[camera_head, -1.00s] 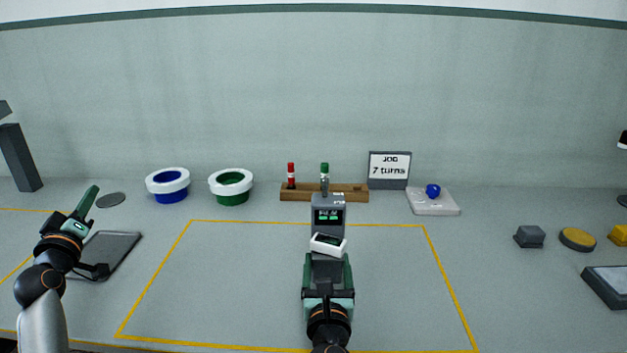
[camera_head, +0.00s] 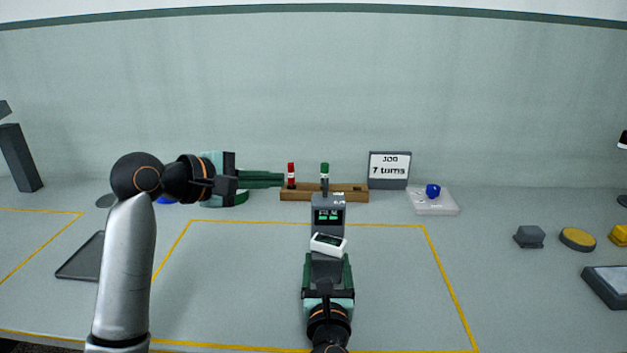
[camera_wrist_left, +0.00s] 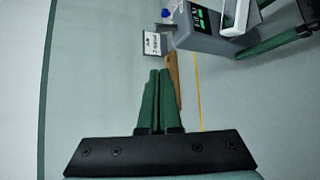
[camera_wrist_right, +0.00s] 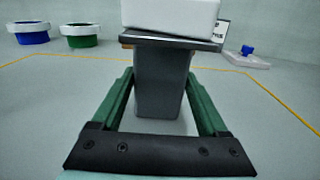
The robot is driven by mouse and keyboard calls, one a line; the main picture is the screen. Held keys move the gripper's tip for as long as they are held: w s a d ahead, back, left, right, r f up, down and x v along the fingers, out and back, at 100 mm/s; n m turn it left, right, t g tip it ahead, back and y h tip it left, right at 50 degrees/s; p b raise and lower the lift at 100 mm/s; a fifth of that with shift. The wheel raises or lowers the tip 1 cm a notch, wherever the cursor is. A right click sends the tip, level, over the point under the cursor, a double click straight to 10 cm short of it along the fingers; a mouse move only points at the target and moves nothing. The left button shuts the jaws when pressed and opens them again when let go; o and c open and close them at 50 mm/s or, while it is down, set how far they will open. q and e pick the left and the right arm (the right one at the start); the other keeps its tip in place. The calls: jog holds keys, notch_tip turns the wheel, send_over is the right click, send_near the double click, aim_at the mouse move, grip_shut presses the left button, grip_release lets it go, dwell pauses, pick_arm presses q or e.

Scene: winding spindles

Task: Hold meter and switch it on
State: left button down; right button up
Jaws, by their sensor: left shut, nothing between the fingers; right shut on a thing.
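The grey meter (camera_head: 328,215) stands upright in front of the wooden rack, with green characters lit on its dark display. A white box with a dark face (camera_head: 328,244) sits at its near side; the right wrist view shows it above the grey column (camera_wrist_right: 160,85). My right gripper (camera_head: 328,262) is shut on that grey column from the near side, one finger on each side. My left gripper (camera_head: 278,180) is shut and empty, its fingers pointing right, left of the meter. The left wrist view shows the meter (camera_wrist_left: 200,42) beyond and to the right of the closed fingertips (camera_wrist_left: 157,75).
The wooden rack (camera_head: 350,192) holds a red-topped (camera_head: 291,174) and a green-topped piece (camera_head: 324,170). A sign (camera_head: 389,169) reads "JOB 7 turns". A pale tray (camera_head: 447,206) bears a blue knob (camera_head: 433,190). My left arm partly hides the blue and green rings. The yellow-outlined area (camera_head: 230,290) is largely clear.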

pick_arm(q)
jog(key=shift+d, duration=0.1)
pick_arm(e)
jog(key=shift+f, duration=0.4)
